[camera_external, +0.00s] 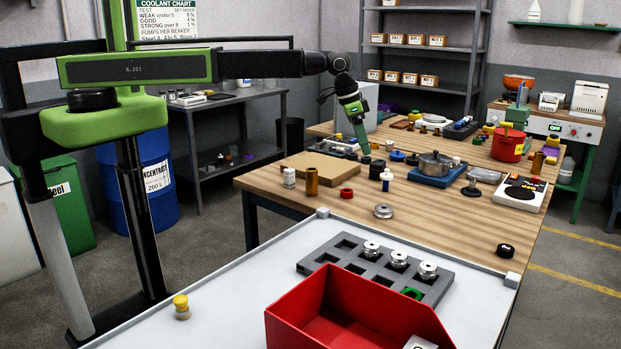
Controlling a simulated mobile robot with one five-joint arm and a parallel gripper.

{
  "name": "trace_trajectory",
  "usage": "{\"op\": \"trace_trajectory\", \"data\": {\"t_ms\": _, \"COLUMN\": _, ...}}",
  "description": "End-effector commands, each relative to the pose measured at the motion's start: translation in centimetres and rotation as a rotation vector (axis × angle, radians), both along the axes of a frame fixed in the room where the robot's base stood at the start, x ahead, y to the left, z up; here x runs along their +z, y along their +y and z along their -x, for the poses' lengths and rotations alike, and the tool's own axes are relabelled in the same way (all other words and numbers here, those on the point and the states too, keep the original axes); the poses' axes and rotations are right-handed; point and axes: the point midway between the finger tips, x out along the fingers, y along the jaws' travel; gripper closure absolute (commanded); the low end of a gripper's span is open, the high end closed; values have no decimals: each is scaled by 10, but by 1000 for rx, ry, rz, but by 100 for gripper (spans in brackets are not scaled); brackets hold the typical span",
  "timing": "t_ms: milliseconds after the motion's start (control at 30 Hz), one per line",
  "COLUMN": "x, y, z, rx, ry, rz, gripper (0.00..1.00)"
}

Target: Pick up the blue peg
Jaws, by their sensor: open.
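My gripper (363,145) hangs down over the far part of the wooden table (330,206), its green fingers pointing at the tabletop. The gap between the fingers is too small to make out. No object shows clearly held in it. A small upright piece with blue on it (386,181) stands to the right of and nearer than the fingertips; it may be the blue peg. A low round blue piece (397,156) lies just right of the fingertips. I cannot tell for sure which of these is the peg.
A red bin (290,325) and a grey slotted tray (318,262) sit on the white surface in front.

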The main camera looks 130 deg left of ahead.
Motion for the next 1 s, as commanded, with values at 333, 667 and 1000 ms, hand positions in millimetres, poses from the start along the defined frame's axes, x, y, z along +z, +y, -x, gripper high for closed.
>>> {"op": "trace_trajectory", "data": {"t_ms": 333, "x": 22, "y": 95, "z": 33, "rx": 158, "ry": -44, "rz": -48, "gripper": 34}}
{"op": "trace_trajectory", "data": {"t_ms": 667, "x": -30, "y": 108, "z": 20, "rx": 155, "ry": -43, "rz": -47, "gripper": 34}}
{"op": "trace_trajectory", "data": {"t_ms": 1000, "x": -92, "y": 127, "z": 2, "rx": 154, "ry": -44, "rz": -47, "gripper": 34}}
